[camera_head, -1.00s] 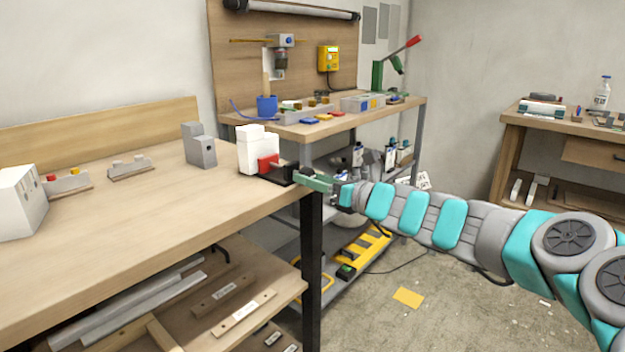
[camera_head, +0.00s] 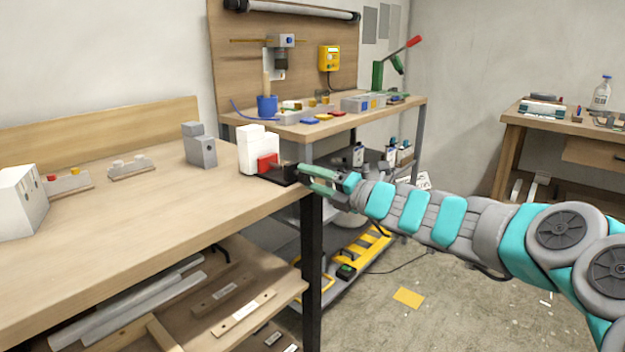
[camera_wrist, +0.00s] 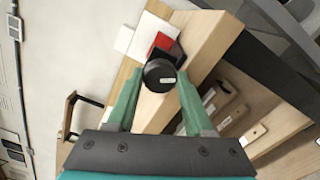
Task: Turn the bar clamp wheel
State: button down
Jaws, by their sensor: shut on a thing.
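The bar clamp (camera_head: 268,163) sits at the right end of the near workbench, with a red block and a black part beside a white block. My gripper (camera_head: 310,177) reaches the bench corner from the right. In the wrist view the green fingers of my gripper (camera_wrist: 160,84) lie on either side of the wheel, shut on it. The wheel is hard to make out in the head view.
The near workbench (camera_head: 120,215) carries a grey block (camera_head: 199,146) and small fixtures to the left. Its dark leg (camera_head: 312,270) stands below my gripper. A second bench (camera_head: 345,123) with tools stands behind. The floor to the right is open around a yellow sheet (camera_head: 408,298).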

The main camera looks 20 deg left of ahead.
jog(key=m, duration=0.5)
jog(key=shift+f, duration=0.1)
jog(key=shift+m, duration=2.3)
jog(key=shift+c, duration=1.4)
grip_release()
jog(key=shift+d, duration=0.1)
jog(key=v, duration=0.7)
jog(key=shift+s+d, duration=0.15)
jog(key=shift+d, duration=0.1)
